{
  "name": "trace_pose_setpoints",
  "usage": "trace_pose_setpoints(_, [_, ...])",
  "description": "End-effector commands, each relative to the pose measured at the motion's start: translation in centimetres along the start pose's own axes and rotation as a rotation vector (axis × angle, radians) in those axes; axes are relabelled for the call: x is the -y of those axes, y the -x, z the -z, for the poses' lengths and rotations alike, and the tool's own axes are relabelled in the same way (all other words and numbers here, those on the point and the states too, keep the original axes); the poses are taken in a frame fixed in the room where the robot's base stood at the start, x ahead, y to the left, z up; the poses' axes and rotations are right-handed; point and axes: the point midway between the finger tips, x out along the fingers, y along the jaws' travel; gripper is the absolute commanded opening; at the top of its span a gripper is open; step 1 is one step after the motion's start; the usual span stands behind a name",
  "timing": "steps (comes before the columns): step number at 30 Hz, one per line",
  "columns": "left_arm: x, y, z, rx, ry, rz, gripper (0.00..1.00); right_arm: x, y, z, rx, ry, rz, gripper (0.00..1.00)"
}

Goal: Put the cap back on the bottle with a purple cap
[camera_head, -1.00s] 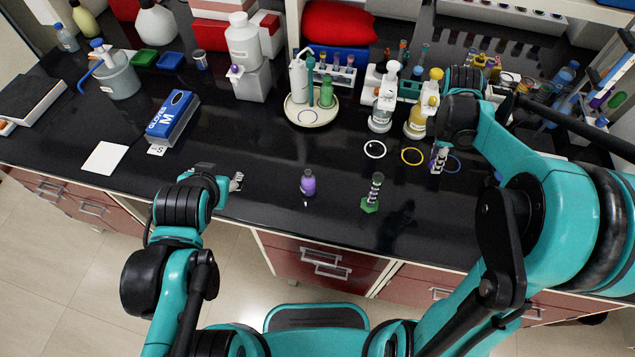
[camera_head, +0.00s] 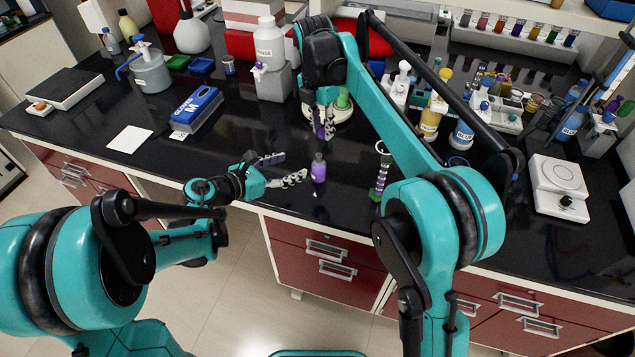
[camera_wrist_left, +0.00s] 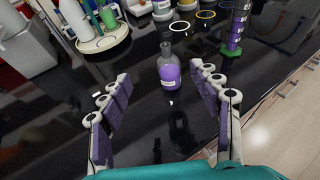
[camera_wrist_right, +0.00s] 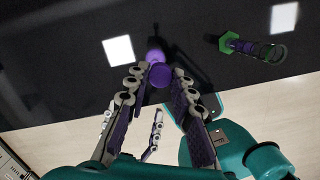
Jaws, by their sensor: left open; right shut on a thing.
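The small bottle of purple liquid (camera_head: 318,170) stands upright on the black bench. In the left wrist view the bottle (camera_wrist_left: 170,74) has a bare, open neck. My left gripper (camera_head: 286,167) is open beside the bottle. In the left wrist view its fingers (camera_wrist_left: 162,88) are spread, with the bottle just beyond and between their tips, apart from them. My right gripper (camera_head: 324,134) points down above and slightly behind the bottle. In the right wrist view its fingertips are shut on a round purple cap (camera_wrist_right: 160,75). The bottle (camera_wrist_right: 154,54) is partly hidden beyond the cap.
A cylinder with a green base (camera_head: 381,178) stands right of the bottle. Behind are a round tray (camera_head: 341,114), a white bottle (camera_head: 270,45) and several wash bottles. A blue glove box (camera_head: 196,110) lies left. The bench's front edge is close to the bottle.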

Motion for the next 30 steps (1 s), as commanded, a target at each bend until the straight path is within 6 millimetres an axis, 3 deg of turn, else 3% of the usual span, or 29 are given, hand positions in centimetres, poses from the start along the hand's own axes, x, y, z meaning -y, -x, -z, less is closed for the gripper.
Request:
trace_pose_setpoints(5, [0.4, -0.3, 2.2, -0.056, -0.058, 0.035, 0.63, -0.8, 0.2, 0.7, 0.0, 0.027, -0.004, 0.15])
trace_pose_setpoints(17, [0.4, -0.7, 2.2, -0.058, -0.06, 0.037, 0.63, -0.7, 0.3, 0.7, 0.0, 0.027, -0.003, 0.15])
trace_pose_setpoints(23, [0.6, -3.2, 2.3, -0.058, -0.061, 0.039, 0.63, -0.7, 0.2, 0.7, 0.0, 0.027, -0.003, 0.15])
trace_pose_setpoints(30, [0.7, -7.9, 2.5, -0.057, -0.06, 0.039, 0.63, -0.7, 0.2, 0.7, 0.0, 0.026, -0.003, 0.15])
